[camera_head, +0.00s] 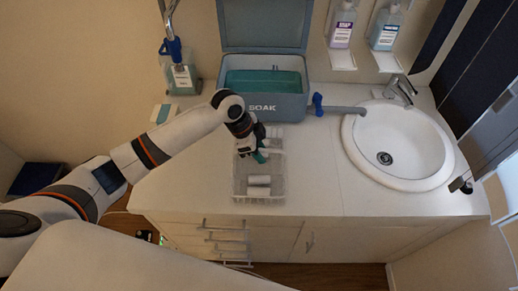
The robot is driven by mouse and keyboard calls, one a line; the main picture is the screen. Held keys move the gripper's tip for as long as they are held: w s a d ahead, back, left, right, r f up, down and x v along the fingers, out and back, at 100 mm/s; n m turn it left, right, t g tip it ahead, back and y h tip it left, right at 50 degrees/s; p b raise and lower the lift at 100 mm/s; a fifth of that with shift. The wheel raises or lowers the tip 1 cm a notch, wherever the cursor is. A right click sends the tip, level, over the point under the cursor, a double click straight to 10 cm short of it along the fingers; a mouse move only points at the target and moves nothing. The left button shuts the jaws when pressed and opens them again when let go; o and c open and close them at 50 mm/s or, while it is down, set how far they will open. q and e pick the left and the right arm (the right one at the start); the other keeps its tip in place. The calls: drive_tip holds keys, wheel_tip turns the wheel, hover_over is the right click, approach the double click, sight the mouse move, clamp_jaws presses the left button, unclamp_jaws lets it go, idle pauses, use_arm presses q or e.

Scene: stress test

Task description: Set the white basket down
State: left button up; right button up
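The white basket (239,186) is a small see-through, grid-like basket at the middle of the white counter, near its front edge. It looks level. White cylinder-shaped items (259,180) lie in its near half. My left gripper (254,155) reaches in from the left and points down over the basket's far part, covering some of its far rim. Something teal shows by the fingertips. The fingers are small and dark here, so I cannot tell whether they are shut on the rim. I cannot tell whether the basket's underside touches the counter. My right gripper is not in view.
A grey-blue box marked SOAK (262,107) stands open behind the basket. A white sink (405,150) with a tap is to the right. A bottle with a blue top (181,77) stands at the back left. The counter (310,178) between basket and sink is clear.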

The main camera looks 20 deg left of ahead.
use_arm(q)
drive_tip(key=shift+r, duration=0.1)
drive_tip(key=b+v, duration=0.2)
drive_tip(key=v, duration=0.8)
drive_tip(key=shift+a+r, duration=0.2)
drive_tip(key=shift+r, duration=0.15)
drive_tip(key=shift+s+a+r, duration=0.15)
drive_tip(key=shift+a+r, duration=0.05)
drive_tip(key=shift+r, duration=0.4)
